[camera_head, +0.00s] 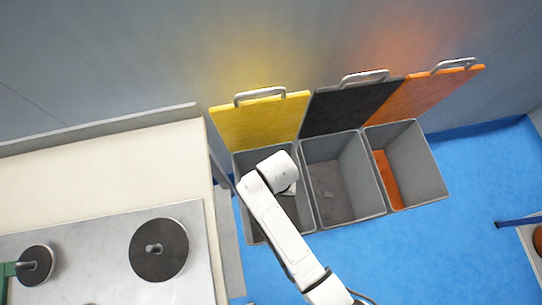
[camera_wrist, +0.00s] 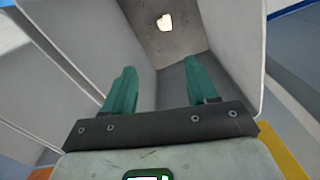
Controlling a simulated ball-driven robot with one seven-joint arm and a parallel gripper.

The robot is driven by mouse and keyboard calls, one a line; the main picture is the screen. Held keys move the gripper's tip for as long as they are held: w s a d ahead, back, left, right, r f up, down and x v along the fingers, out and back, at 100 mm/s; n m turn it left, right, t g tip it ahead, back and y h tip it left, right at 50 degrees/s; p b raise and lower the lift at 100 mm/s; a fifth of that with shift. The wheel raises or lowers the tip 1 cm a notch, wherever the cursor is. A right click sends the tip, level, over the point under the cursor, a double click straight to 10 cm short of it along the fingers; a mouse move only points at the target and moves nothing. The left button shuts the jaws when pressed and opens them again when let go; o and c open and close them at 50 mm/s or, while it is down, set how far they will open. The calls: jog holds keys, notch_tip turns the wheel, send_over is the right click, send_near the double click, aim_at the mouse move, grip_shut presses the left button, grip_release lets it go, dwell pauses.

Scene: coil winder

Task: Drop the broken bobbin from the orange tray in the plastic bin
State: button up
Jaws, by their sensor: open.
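My gripper (camera_wrist: 159,75) is open, its two green fingers apart with nothing between them. In the wrist view it points down into a grey bin (camera_wrist: 85,50). A small cream-white piece (camera_wrist: 165,22) lies on that bin's floor, beyond the fingertips; it may be the broken bobbin, but its shape is too small to tell. In the head view my arm reaches over the left bin (camera_head: 250,222), which has a raised yellow lid (camera_head: 262,121). My arm hides much of that bin's inside, and the fingers are hidden there. The orange tray cannot be made out.
A middle bin (camera_head: 352,165) with a black lid (camera_head: 350,106) and a right bin (camera_head: 418,160) with an orange lid (camera_head: 427,94) stand alongside, open. A worktable (camera_head: 110,175) at left carries dark discs (camera_head: 158,250). Blue floor (camera_head: 420,255) is clear in front of the bins.

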notch_tip(320, 180, up, 11)
jog(key=p, duration=0.1)
dwell(0.5)
jog(key=shift+f, duration=0.1)
